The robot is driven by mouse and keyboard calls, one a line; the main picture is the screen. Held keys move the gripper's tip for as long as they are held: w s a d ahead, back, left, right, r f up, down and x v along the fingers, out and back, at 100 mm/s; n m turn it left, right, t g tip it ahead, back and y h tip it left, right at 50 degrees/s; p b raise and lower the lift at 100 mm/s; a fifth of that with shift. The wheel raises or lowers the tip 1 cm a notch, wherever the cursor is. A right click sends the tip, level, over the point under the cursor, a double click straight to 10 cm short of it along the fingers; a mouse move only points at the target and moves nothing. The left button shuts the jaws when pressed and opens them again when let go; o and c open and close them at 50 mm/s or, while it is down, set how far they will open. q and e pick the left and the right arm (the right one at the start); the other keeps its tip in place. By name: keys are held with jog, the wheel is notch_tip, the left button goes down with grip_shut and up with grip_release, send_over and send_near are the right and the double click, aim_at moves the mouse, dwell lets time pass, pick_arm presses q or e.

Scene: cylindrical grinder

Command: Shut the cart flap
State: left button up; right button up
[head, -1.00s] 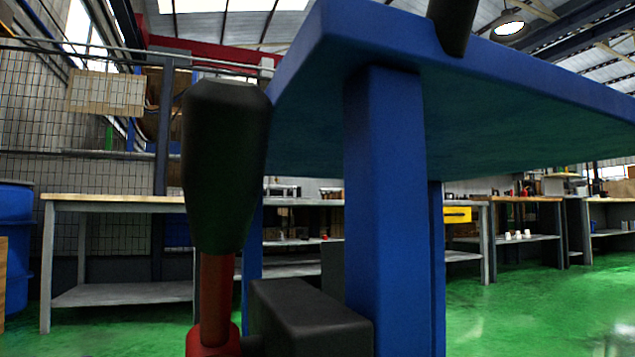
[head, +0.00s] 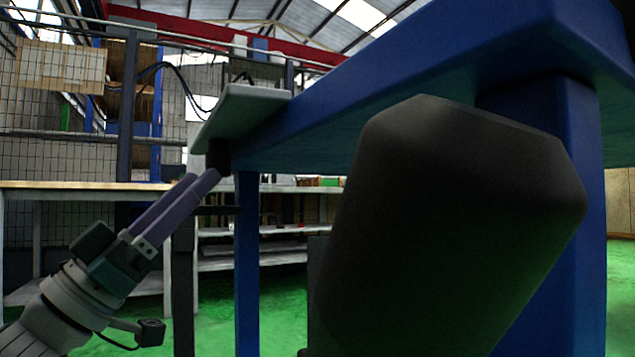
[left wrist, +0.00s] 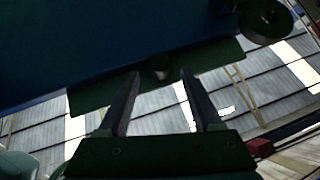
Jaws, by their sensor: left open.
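The blue cart (head: 400,85) rises close in front of me, seen from below its top. Its grey-green flap (head: 243,112) sticks out from the far left end of the top. A small dark knob (head: 218,155) hangs below the flap. My left gripper (head: 203,177) points up at the knob from below left. In the left wrist view the flap (left wrist: 215,58) is a strip along the blue underside (left wrist: 90,45), and the knob (left wrist: 160,68) shows between the tips of the open left gripper (left wrist: 161,76). Contact with the knob cannot be told. My right gripper is not in view.
A workbench (head: 60,186) stands behind on the left, with shelves (head: 290,232) beyond the cart. Green floor (head: 280,320) shows below.

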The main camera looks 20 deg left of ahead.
aim_at(221, 153)
pick_arm(q)
jog(key=shift+x, duration=1.4)
grip_shut()
